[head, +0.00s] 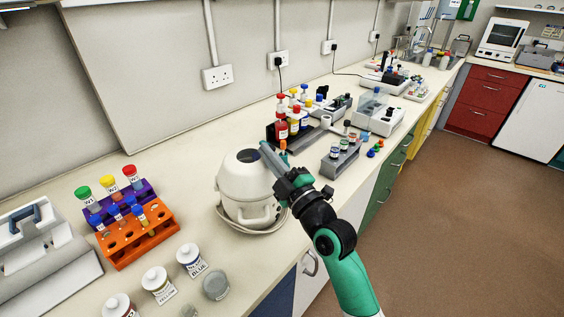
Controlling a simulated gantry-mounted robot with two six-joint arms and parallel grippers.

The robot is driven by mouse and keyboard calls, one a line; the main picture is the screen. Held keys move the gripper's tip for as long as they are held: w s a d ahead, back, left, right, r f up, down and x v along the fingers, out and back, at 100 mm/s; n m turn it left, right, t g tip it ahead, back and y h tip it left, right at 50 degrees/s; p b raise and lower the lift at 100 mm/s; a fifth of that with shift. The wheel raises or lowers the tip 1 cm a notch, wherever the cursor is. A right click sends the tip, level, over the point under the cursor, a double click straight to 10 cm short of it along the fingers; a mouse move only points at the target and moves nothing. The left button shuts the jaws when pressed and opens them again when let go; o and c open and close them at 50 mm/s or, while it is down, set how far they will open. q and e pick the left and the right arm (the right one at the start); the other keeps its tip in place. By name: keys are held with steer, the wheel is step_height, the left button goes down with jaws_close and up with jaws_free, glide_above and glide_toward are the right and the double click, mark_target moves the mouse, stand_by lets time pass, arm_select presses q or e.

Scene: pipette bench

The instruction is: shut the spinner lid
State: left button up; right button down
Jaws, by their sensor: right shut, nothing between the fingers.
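The spinner (243,203) is a round white machine on the bench, in the middle of the head view. Its domed white lid (233,170) has a dark round spot on top and appears to lie down over the body; whether it is fully shut I cannot tell. My right gripper (267,154) is shut and empty, with its fingertips at the right edge of the lid. Whether they touch the lid I cannot tell. My right wrist hides part of the spinner's right side. My left gripper is not in view.
An orange rack (148,244) with capped tubes stands to the left. White-lidded jars (190,258) stand at the front edge. A dark rack of coloured bottles (310,131) and a grey vial rack (340,160) stand behind my right gripper.

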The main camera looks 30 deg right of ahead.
mark_target(254, 166)
stand_by(0.5)
steer(key=shift+a+r, duration=0.1)
steer(key=shift+r, duration=0.05)
steer(key=a+r+p, duration=0.2)
steer(key=a+p, duration=0.1)
steer(key=shift+s+a, duration=0.15)
steer(key=p+v, duration=0.1)
steer(key=v, duration=0.8)
steer(key=shift+s+f+p, duration=0.25)
steer(key=shift+p, duration=0.05)
